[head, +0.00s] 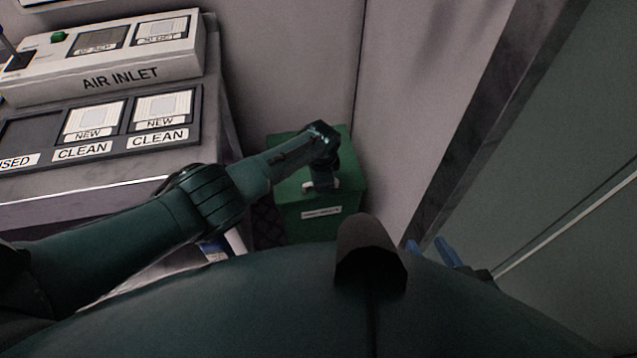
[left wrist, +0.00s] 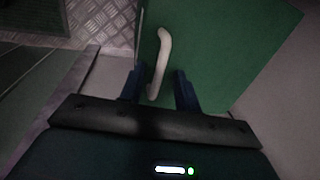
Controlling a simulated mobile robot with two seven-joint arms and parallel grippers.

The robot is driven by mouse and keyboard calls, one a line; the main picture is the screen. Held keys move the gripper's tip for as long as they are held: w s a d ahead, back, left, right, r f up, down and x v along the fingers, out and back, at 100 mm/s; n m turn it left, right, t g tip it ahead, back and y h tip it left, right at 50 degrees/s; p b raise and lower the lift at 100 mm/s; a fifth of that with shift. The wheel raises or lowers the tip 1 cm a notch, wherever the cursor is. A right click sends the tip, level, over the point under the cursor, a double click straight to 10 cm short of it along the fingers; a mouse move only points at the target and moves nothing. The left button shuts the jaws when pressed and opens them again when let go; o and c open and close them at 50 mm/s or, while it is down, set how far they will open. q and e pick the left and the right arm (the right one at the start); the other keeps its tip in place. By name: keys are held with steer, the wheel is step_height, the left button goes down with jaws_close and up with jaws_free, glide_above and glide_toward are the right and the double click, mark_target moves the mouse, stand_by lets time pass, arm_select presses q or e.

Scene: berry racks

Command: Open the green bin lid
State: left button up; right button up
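The green bin (head: 335,215) stands on the floor against the wall in the head view, with a white label on its front. Its lid (head: 351,170) looks closed. A pale curved handle (left wrist: 160,60) on the green lid (left wrist: 225,50) shows in the left wrist view. My left gripper (left wrist: 158,88) is open, its blue fingers apart on either side of the handle's near end. I cannot tell whether they touch it. In the head view my left wrist hides most of the handle. My right gripper (head: 431,249) is open and empty, low beside my body.
A rack (head: 215,140) with an air inlet box (head: 130,78) and labelled trays stands left of the bin. A wall is behind the bin, and a grey frame post (head: 470,130) rises to its right. Patterned metal (left wrist: 100,22) shows beside the bin.

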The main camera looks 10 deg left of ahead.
arm_select(q)
steer(key=shift+f, duration=0.1)
jaws_close()
stand_by(0.3)
stand_by(0.4)
